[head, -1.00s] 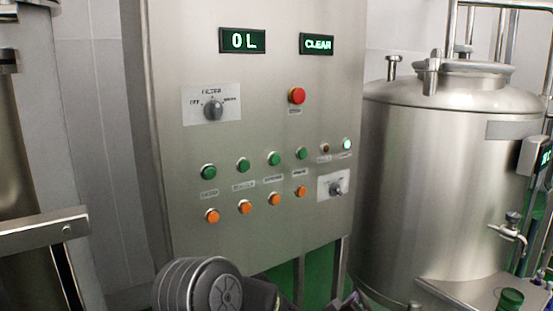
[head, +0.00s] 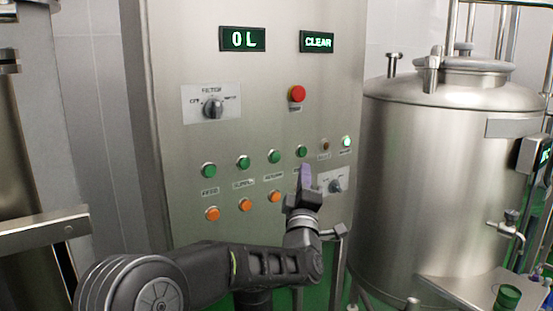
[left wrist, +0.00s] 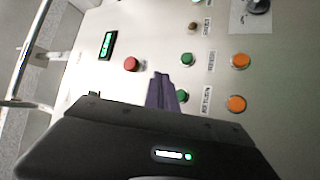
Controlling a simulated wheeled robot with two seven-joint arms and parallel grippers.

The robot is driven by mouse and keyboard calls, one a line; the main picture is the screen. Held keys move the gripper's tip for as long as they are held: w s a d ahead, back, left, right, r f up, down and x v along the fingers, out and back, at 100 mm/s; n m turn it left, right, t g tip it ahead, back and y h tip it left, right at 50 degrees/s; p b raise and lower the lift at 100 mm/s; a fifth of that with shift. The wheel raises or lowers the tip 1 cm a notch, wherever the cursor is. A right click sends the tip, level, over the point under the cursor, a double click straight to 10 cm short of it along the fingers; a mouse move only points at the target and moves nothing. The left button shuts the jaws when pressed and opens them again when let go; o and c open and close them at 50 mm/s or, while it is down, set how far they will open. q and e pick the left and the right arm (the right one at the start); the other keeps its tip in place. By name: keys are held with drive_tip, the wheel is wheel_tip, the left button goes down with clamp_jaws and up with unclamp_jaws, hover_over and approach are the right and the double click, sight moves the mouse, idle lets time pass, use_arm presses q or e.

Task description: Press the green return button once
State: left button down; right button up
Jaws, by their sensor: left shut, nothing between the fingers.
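The control panel (head: 200,60) carries a row of green buttons above a row of orange ones. The third green button from the left (head: 274,157) has a small label below that seems to read RETURN. My left gripper (head: 305,170) is shut and empty, its purple fingers pointing up just below the fourth green button (head: 301,152) and covering its label. In the left wrist view the fingers (left wrist: 161,88) are together; the third green button (left wrist: 182,96) shows partly behind them, the fourth (left wrist: 187,60) beside their tips. Contact cannot be told. My right gripper is out of view.
A red button (head: 297,94) sits above the green row. A selector knob (head: 213,108) is at upper left, another (head: 336,186) right of my gripper. Displays read 0 L (head: 243,39) and CLEAR (head: 317,42). A steel tank (head: 440,180) stands at right.

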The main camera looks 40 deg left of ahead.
sight(276, 157)
use_arm(q)
drive_tip(key=shift+a, duration=0.1)
drive_tip(key=shift+w+a+p, duration=0.3)
drive_tip(key=shift+w+a, duration=0.15)
drive_tip(key=shift+a, duration=0.9)
drive_tip(key=shift+w+a+p, duration=0.3)
drive_tip(key=shift+w+a, duration=0.1)
drive_tip(key=shift+a, duration=1)
drive_tip(key=shift+w+a+p, duration=0.3)
drive_tip(key=shift+w+a, duration=0.15)
drive_tip(key=shift+a, duration=0.9)
drive_tip(key=shift+f, duration=0.1)
drive_tip(key=shift+w+a+b, duration=0.1)
drive_tip(key=shift+a+b, duration=0.3)
drive_tip(key=shift+b, duration=0.35)
